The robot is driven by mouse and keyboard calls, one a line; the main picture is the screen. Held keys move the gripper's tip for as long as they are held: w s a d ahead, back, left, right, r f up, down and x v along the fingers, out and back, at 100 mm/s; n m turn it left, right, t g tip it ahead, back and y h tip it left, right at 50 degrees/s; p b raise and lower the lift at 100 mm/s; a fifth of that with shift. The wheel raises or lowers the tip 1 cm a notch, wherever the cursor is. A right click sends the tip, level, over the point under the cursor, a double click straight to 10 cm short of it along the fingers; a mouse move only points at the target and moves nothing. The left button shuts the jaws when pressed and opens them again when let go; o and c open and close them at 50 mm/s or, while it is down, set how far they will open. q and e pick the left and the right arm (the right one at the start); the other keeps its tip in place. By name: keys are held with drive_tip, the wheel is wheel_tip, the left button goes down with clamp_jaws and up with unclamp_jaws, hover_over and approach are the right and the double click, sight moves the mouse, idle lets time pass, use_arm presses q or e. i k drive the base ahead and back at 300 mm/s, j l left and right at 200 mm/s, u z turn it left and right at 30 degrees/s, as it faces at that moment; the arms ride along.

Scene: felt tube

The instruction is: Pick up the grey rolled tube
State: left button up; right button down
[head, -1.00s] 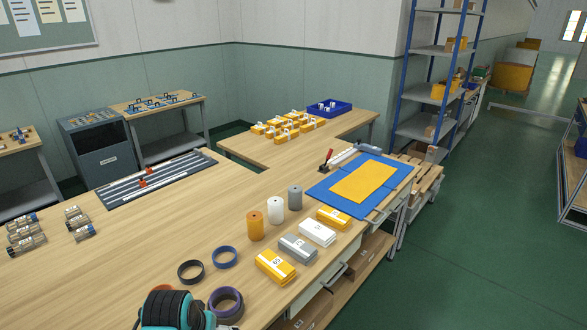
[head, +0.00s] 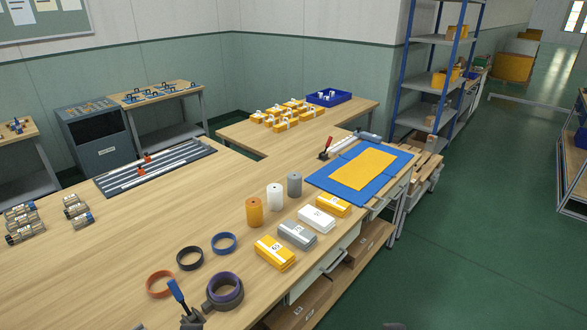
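The grey rolled tube (head: 294,184) stands upright on the wooden workbench (head: 130,240), at the right end of a row of three rolls. A white roll (head: 275,197) and an orange roll (head: 254,212) stand to its left, apart from it. Nothing touches the grey tube, and its top and front are in plain view.
Folded felt packs (head: 297,234) lie in front of the rolls. A blue mat (head: 322,181) with a yellow sheet (head: 363,174) lies beyond, beside a red-handled clamp (head: 325,149). The bench's left middle is clear.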

sight(295, 179)
drive_tip(key=i+l+z, duration=0.1)
drive_tip(key=i+l, duration=0.25)
drive_tip(key=i+l+z, duration=0.15)
drive_tip(key=i+l, duration=0.2)
drive_tip(key=i, duration=0.2)
drive_tip(key=i+l+z, duration=0.1)
drive_tip(key=i+l, duration=0.15)
drive_tip(key=i, duration=0.2)
drive_tip(key=i+l+z, duration=0.15)
drive_tip(key=i, duration=0.3)
drive_tip(key=l, duration=0.1)
